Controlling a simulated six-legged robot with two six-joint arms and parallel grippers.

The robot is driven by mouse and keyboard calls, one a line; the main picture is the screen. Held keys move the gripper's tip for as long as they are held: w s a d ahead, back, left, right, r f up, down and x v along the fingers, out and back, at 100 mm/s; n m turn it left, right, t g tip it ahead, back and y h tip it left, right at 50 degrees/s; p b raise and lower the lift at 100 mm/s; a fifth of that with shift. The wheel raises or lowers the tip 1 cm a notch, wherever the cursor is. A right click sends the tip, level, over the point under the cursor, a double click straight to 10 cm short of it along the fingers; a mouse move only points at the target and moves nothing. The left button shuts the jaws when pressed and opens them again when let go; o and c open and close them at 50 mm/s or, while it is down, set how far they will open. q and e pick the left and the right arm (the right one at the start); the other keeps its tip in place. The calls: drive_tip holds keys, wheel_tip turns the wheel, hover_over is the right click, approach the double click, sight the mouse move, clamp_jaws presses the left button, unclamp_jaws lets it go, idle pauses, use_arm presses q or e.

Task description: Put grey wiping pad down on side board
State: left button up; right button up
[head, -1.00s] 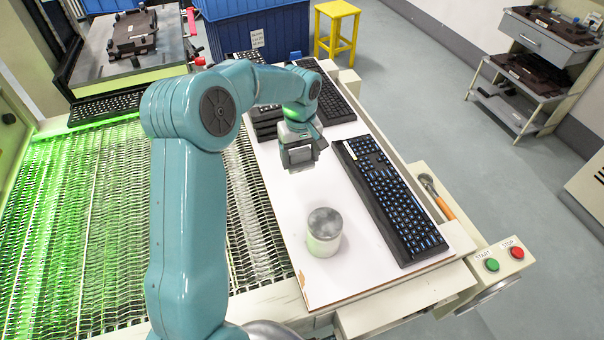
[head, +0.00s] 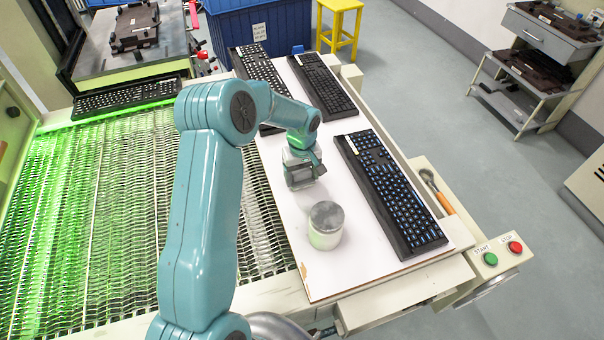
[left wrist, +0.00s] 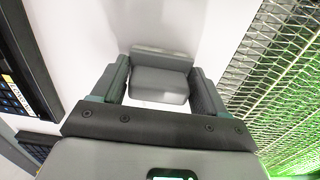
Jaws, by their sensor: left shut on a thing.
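My left gripper (head: 304,168) is low over the white side board (head: 352,272), behind the round grey-topped pot. It is shut on the grey wiping pad (left wrist: 160,84), which sits between the two fingers in the left wrist view. In the head view the pad is mostly hidden by the gripper, and I cannot tell whether it touches the board. My right gripper is not in view.
The pot (head: 325,226) stands just in front of the gripper. A keyboard (head: 390,193) lies to the right, with two more keyboards (head: 325,84) (head: 258,73) behind. A green-lit mesh conveyor (head: 110,210) lies left. The board's front left is clear.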

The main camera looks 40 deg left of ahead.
sight(302, 171)
use_arm(q)
drive_tip(key=o, duration=1)
drive_tip(key=shift+f, duration=0.15)
drive_tip(key=shift+o, duration=1.4)
drive_tip(key=shift+w, duration=0.2)
drive_tip(key=shift+s, duration=0.15)
drive_tip(key=shift+r+p, duration=0.4)
drive_tip(key=shift+p, duration=0.05)
wheel_tip(302, 171, up, 10)
drive_tip(key=p, duration=0.5)
drive_tip(key=shift+r, duration=0.2)
drive_tip(key=shift+r+p, duration=0.35)
drive_tip(key=shift+r, duration=0.25)
